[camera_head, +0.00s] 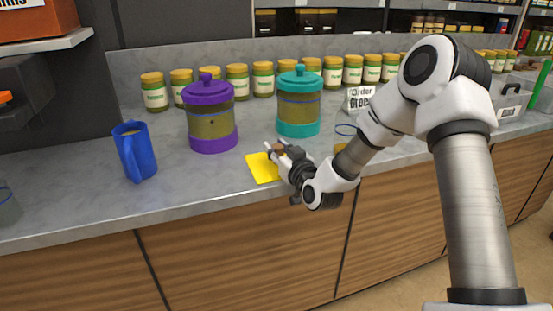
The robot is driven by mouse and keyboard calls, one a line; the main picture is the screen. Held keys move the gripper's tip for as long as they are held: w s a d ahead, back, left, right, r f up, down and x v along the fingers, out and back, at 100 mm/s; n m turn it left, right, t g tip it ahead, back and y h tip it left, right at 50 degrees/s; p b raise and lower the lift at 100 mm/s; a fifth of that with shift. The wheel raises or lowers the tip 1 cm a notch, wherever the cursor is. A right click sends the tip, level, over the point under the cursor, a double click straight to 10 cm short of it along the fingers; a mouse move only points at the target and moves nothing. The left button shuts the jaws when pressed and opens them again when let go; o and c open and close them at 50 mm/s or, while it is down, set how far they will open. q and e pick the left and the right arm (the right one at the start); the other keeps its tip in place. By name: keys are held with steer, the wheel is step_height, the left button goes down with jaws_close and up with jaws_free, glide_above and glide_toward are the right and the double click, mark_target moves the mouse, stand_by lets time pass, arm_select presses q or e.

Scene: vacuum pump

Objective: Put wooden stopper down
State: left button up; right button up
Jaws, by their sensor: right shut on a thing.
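The wooden stopper (279,147) is a small brown piece between the fingers of my right gripper (274,149). The gripper is shut on it, close above the yellow square (262,168) on the grey counter. I cannot tell whether the stopper touches the square. The gripper hides part of the stopper and the right side of the square. My left gripper is not in view.
A purple-lidded canister (211,118) and a teal-lidded canister (299,104) stand behind the square. A blue mug (134,150) stands at the left. Several jars (237,82) line the back wall. The counter (195,179) is clear between mug and square.

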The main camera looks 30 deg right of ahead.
steer(key=shift+w+f, duration=0.25)
steer(key=shift+w, duration=0.05)
steer(key=shift+s+r, duration=0.1)
steer(key=shift+s, duration=0.05)
steer(key=o, duration=0.8)
steer(key=shift+f, duration=0.2)
steer(key=shift+o, duration=0.2)
steer(key=shift+r, duration=0.15)
steer(key=shift+s+r, duration=0.1)
steer(key=shift+s, duration=0.05)
steer(key=s+a, duration=0.1)
steer(key=s, duration=1)
steer(key=shift+s+a+p, duration=0.15)
steer(key=shift+s+p, duration=0.15)
steer(key=shift+s, duration=0.05)
